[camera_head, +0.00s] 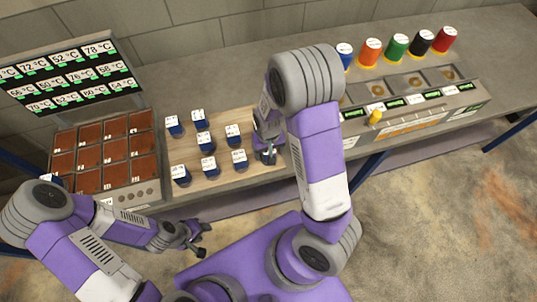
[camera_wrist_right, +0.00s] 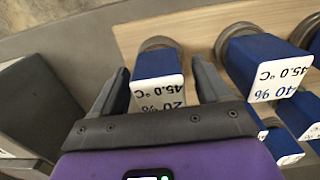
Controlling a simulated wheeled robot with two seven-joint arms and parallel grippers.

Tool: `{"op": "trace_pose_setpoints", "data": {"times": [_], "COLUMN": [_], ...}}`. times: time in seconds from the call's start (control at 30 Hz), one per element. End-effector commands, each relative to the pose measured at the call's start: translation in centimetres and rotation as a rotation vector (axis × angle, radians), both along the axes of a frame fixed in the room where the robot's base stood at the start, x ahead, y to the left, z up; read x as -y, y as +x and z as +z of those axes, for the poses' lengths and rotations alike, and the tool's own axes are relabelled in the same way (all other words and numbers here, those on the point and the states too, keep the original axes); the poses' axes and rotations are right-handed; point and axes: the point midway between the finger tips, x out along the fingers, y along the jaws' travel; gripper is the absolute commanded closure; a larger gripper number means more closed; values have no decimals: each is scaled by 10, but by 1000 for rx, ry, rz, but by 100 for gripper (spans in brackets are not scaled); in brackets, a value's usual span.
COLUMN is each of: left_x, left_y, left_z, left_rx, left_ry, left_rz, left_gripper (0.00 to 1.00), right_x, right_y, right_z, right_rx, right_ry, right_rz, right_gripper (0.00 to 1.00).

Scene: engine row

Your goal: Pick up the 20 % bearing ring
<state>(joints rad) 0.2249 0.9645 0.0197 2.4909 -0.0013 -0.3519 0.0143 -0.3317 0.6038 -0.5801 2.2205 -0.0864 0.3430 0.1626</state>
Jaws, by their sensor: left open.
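The 20 % bearing ring (camera_wrist_right: 157,82) shows in the right wrist view as a blue body with a white label reading 20 % and 45.0 °C, upside down. A grey round rim shows at its far end. My right gripper (camera_wrist_right: 160,75) is open, with one dark finger on each side of it. A narrow gap shows at the right finger; contact at the left one is unclear. In the head view my right gripper (camera_head: 267,152) is at the board's right end, and the 20 % ring is hidden there. My left gripper (camera_head: 198,246) is open and empty, in front of the bench.
Several other blue, white-labelled pieces (camera_head: 206,143) stand on the wooden board (camera_head: 220,172). One marked 40 % (camera_wrist_right: 265,65) is close right of my right gripper. A plate heater (camera_head: 103,158) and screen (camera_head: 70,75) are left; a panel with a yellow knob (camera_head: 376,117) is right.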

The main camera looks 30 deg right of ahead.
Motion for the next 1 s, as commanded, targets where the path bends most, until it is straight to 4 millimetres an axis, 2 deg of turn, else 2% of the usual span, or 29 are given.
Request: {"op": "trace_pose_setpoints", "data": {"times": [0.03, 0.07, 0.47, 0.77, 0.87, 1.0], "left_x": [0, 0, 0, 0, 0, 0], "left_y": [0, 0, 0, 0, 0, 0], "left_z": [0, 0, 0, 1, 4, 11], "left_rx": [0, 0, 0, 0, 0, 0], "left_ry": [0, 0, 0, 0, 0, 0], "left_rz": [0, 0, 0, 0, 0, 0], "left_gripper": [57, 57, 57, 57, 57, 57], "right_x": [0, 0, 0, 0, -1, -1], "right_y": [0, 0, 0, 1, 2, 2], "right_z": [0, 0, 1, 5, 19, 47], "right_rx": [0, 0, 0, 2, 6, 9], "right_ry": [0, 0, 0, 1, 1, 2], "right_rz": [0, 0, 0, 1, 3, 2], "right_gripper": [31, 36, 97, 99, 99, 99]}}
